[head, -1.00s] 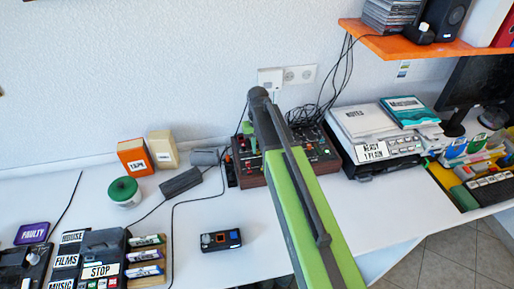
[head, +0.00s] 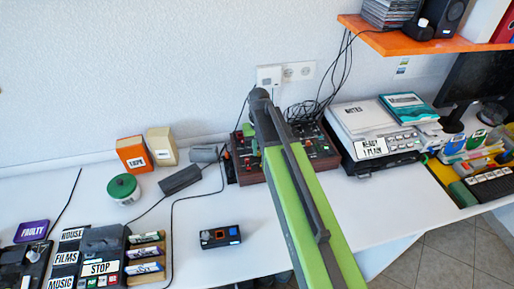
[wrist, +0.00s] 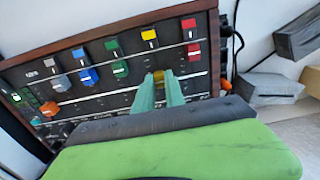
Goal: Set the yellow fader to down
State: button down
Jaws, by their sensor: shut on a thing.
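The control box (head: 318,158) is a dark panel in a brown wooden case at the back of the desk, partly hidden behind my arm in the head view. In the wrist view its panel (wrist: 110,98) carries coloured faders in slots, with coloured marks near the top edge. My gripper (wrist: 158,82) is shut on the yellow fader (wrist: 158,74), whose top shows between the green fingertips. It sits farther from its yellow mark (wrist: 149,35) than the red fader (wrist: 193,50) sits from its own. The head view hides my gripper.
The green fader (wrist: 120,69) and blue fader (wrist: 88,76) are to the left of my fingers. Grey blocks (wrist: 270,88) lie right of the box. A scale-like device (head: 375,140) stands close on its right in the head view. Cables (head: 310,115) lie behind it.

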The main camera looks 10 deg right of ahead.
jog(key=c, duration=1.4)
grip_release()
notch_tip(320, 180, up, 18)
jog(key=p, duration=1.7)
jog(key=shift+f, duration=0.25)
jog(key=shift+f, duration=0.1)
jog(key=shift+c, duration=0.5)
